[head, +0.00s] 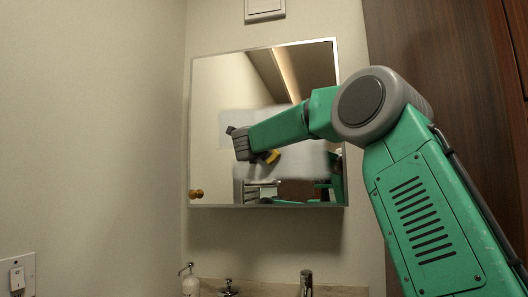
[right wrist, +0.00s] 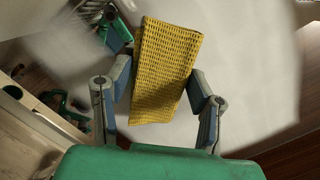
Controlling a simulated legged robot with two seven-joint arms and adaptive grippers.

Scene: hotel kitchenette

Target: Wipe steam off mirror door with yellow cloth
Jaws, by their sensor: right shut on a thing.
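The mirror door (head: 215,80) hangs on the wall and looks shut, with a round wooden knob (head: 196,194) at its lower left. A whitish steam patch (head: 300,160) covers part of its middle; it also fills much of the right wrist view (right wrist: 255,85). My right gripper (head: 238,143) is in front of the mirror, at the patch's left part. In the right wrist view its fingers are shut on the yellow cloth (right wrist: 165,60), a flat, woven-textured piece. Whether the cloth touches the glass I cannot tell. A small yellow and dark shape beside the gripper seems a reflection. My left gripper is not in view.
A light switch (head: 17,278) is on the left wall. A dark wood panel (head: 460,60) stands at the right, behind my right arm. The space left of the mirror is free.

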